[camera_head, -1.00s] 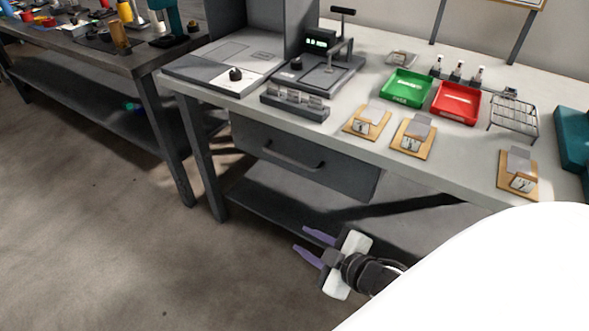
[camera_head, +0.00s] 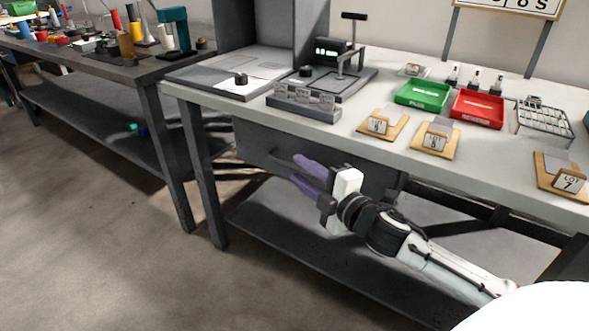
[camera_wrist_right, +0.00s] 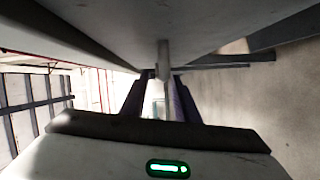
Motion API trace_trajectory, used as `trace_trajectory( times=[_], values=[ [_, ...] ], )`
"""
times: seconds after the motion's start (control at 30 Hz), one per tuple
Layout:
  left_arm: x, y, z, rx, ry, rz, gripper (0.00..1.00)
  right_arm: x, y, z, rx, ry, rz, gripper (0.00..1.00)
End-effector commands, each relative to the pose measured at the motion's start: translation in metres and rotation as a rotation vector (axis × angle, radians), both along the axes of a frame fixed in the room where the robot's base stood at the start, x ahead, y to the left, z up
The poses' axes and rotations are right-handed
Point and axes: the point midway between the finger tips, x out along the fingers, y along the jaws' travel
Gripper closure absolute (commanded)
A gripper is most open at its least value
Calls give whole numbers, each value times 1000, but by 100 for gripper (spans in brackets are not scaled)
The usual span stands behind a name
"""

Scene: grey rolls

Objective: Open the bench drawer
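The bench drawer (camera_head: 258,148) is a dark grey front under the left part of the light worktop, and it looks closed. My right gripper (camera_head: 296,169) is in front of it, with its two purple fingers apart and pointing at the drawer front. In the right wrist view a grey bar, apparently the handle (camera_wrist_right: 162,58), runs toward the gap between the open fingers (camera_wrist_right: 162,80). I cannot tell whether they touch it. My left gripper is not in view.
The worktop (camera_head: 345,128) carries a grey block rack (camera_head: 303,103), a green tray (camera_head: 423,96), a red tray (camera_head: 477,109) and several tagged boards. A lower shelf (camera_head: 290,235) lies below the drawer. Open floor (camera_head: 90,240) is at left.

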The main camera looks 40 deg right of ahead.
Motion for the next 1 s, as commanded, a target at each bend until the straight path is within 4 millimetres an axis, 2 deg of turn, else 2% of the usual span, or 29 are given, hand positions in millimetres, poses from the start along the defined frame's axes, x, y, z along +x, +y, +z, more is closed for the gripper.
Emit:
trace_trajectory(
  times=[0.1, 0.3, 0.67, 0.83, 1.0],
  values=[
    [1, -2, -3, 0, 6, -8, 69, 17, 0, -2, 0, -2, 0, 72],
    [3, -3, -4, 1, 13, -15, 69, 32, 0, -2, 0, -1, 0, 72],
    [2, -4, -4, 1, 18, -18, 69, 34, 0, -3, 1, 2, 0, 72],
    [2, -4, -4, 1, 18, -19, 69, 34, 0, -3, 1, 1, 0, 100],
    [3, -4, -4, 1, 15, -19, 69, 34, 0, -3, 1, 1, 0, 100]
  ],
)
